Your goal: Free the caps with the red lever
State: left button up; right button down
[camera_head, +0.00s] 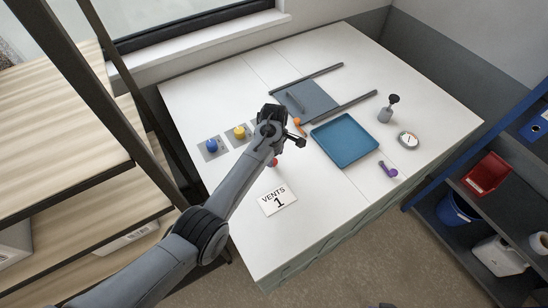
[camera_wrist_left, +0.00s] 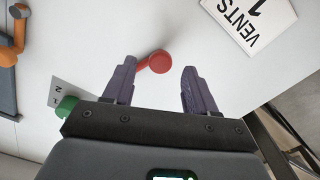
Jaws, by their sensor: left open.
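The red lever (camera_wrist_left: 161,62) lies on the white table in the left wrist view, its round end between my left fingers and its short arm running behind one finger. In the head view only a bit of the red lever (camera_head: 273,163) shows beside my arm. My left gripper (camera_head: 290,139) is open and empty above it; contact cannot be told. A blue cap (camera_head: 212,145) and a yellow cap (camera_head: 240,132) stand on grey plates left of the gripper. A green cap (camera_wrist_left: 66,107) is partly hidden by the gripper in the wrist view. My right gripper is not in view.
An orange lever (camera_head: 298,123) lies near a grey sliding panel (camera_head: 312,98) with rails. A blue tray (camera_head: 345,139), purple lever (camera_head: 388,169), gauge (camera_head: 408,140) and grey stamp-like object (camera_head: 386,113) are to the right. A "VENTS 1" card (camera_head: 277,198) lies in front.

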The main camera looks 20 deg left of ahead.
pick_arm(q)
notch_tip(320, 180, up, 8)
jog(key=shift+r+b, duration=0.2)
jog(key=shift+b, duration=0.25)
jog(key=s+a+f+m+p, duration=0.1)
jog(key=s+f+m, duration=0.1)
jog(key=s, duration=0.3)
jog(key=s+a+f+m+t+p, duration=0.1)
jog(key=s+f+m, duration=0.2)
jog(key=s, duration=0.3)
jog(key=s+a+f+m+p, duration=0.1)
jog(key=s+f+m, duration=0.2)
jog(key=s+f, duration=0.1)
jog(key=shift+s+a+f+t, duration=0.15)
jog(key=shift+s+t, duration=0.15)
jog(key=shift+s, duration=0.45)
jog(key=s+m, duration=0.1)
jog(key=s, duration=0.2)
jog(key=s+a+r+m+p, duration=0.1)
jog(key=s+m, duration=0.1)
jog(key=s, duration=0.2)
jog(key=s+m+t, duration=0.1)
jog(key=s, duration=0.3)
jog(key=shift+s+a+r+m+p, duration=0.1)
jog(key=shift+a+r+m+p, duration=0.05)
jog(key=shift+r+m+p, duration=0.2)
jog(key=s+r+m+t+p, duration=0.1)
jog(key=s+r+m, duration=0.3)
jog(key=s, duration=0.5)
jog(key=shift+v, duration=0.95)
